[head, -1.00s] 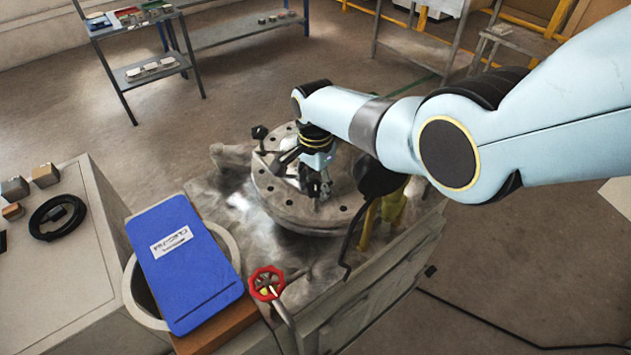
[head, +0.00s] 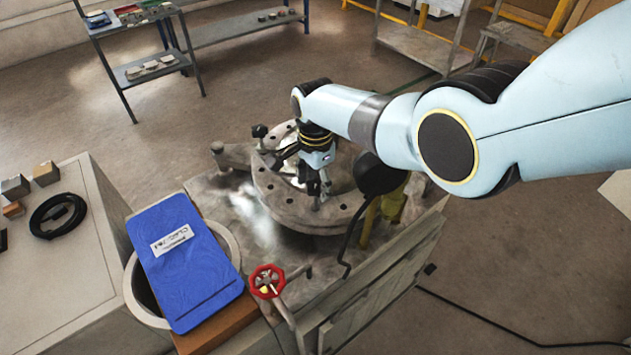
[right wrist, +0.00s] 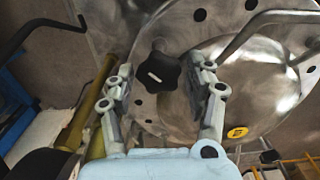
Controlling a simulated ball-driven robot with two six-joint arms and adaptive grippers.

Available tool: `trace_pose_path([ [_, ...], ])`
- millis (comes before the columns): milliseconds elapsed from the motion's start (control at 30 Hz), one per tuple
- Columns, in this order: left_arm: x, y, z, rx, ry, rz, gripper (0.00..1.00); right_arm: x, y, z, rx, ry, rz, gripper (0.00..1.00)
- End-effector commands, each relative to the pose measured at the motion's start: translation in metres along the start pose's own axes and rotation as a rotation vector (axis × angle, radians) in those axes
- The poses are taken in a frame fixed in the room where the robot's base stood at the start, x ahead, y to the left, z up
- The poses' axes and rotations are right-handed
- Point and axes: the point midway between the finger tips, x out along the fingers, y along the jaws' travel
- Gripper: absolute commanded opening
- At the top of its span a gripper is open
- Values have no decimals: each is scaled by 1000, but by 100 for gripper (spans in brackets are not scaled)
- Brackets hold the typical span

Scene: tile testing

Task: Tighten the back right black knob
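A black star-shaped knob (right wrist: 157,72) shows in the right wrist view on the round grey metal plate, which has holes along its rim. My right gripper (right wrist: 162,82) is open, with one finger on each side of this knob and a visible gap to both. In the head view the right gripper (head: 318,188) points down over the round plate (head: 285,205), and I cannot make out the knob between its fingers. Another black knob (head: 259,131) stands at the far left edge of the plate. My left gripper is not in view.
A red handwheel (head: 267,281) and a blue case (head: 185,265) are at the front of the bench. A black round lamp-like part (head: 378,174) stands close to the right of the gripper.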

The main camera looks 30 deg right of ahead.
Motion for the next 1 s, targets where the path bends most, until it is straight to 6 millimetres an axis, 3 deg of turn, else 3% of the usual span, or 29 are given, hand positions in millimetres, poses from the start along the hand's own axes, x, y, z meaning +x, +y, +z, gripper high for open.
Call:
trace_pose_path([
  [467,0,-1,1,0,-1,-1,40,-7,0,0,-1,0,0,64],
  [667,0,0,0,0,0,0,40,-34,0,0,-1,1,-4,64],
  [1000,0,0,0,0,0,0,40,-103,-1,0,0,1,-2,64],
])
